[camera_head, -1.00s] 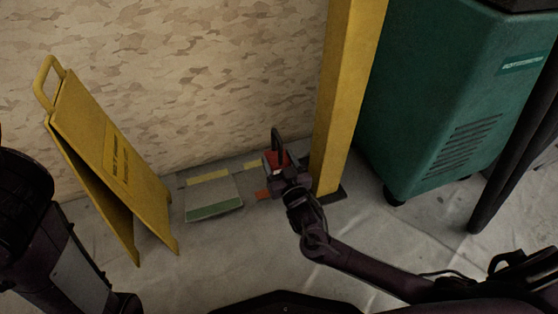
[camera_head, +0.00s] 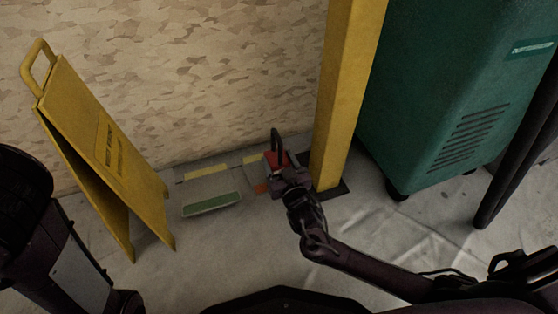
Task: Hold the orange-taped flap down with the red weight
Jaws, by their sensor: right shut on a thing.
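The red weight (camera_head: 271,162) with its dark upright handle is near the foot of the yellow post, partly hidden by my right gripper (camera_head: 283,172). My right gripper is shut on the weight. A small orange tape patch (camera_head: 261,188) shows just left of the gripper; the flap under it is mostly hidden, and I cannot tell whether the weight touches it. Left of it lies a flap with a green strip (camera_head: 211,204). Yellow tape strips (camera_head: 207,173) lie behind it, near the wall. My left gripper is not in view; only my left arm shows.
A yellow folding floor sign (camera_head: 104,158) stands at left. A yellow post (camera_head: 342,100) on a dark base stands right behind my right gripper. A green wheeled machine (camera_head: 440,110) is at right. Bare sheeted floor (camera_head: 215,258) lies in front.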

